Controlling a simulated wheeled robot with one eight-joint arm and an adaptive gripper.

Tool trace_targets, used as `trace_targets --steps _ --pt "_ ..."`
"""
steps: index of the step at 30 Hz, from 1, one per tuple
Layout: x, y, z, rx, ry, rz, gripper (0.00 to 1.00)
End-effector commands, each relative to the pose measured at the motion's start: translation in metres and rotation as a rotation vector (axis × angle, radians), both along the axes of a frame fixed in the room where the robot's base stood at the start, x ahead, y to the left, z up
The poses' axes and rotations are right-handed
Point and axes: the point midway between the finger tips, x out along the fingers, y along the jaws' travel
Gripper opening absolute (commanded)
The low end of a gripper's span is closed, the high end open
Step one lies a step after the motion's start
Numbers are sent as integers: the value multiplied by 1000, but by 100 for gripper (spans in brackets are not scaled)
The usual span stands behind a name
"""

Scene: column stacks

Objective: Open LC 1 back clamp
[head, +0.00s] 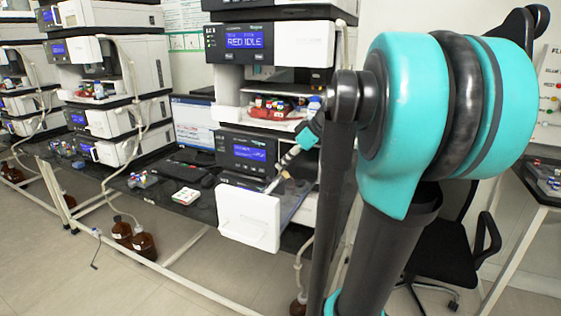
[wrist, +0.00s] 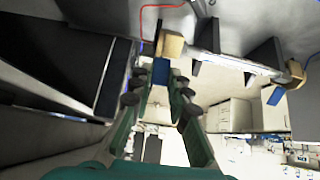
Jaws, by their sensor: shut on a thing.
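In the wrist view a silver column (wrist: 235,62) lies between two tan end blocks, the near one (wrist: 172,45) and the far one (wrist: 297,70). Each block has a blue lever, and the levers appear to belong to the clamps. My gripper (wrist: 160,78) is shut on the near blue lever (wrist: 160,72), which shows between its fingertips. The other blue lever (wrist: 275,95) is clear of my gripper. In the head view my gripper (head: 279,180) reaches into the pulled-out compartment behind a white front panel (head: 248,217). The clamp is too small there to make out.
The instrument stack (head: 250,150) with a lit blue display stands directly behind the compartment. Bottles and a red tray (head: 275,108) sit on its shelf above my gripper. A dark wall (wrist: 60,60) is close on the left in the wrist view. A black chair (head: 445,245) stands at right.

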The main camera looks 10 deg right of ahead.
Motion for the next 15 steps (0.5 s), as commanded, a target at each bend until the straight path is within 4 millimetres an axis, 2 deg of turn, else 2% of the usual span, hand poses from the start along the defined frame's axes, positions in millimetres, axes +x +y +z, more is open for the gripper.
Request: trace_targets --steps 15 --pt "-15 -23 -12 395 -288 -3 0"
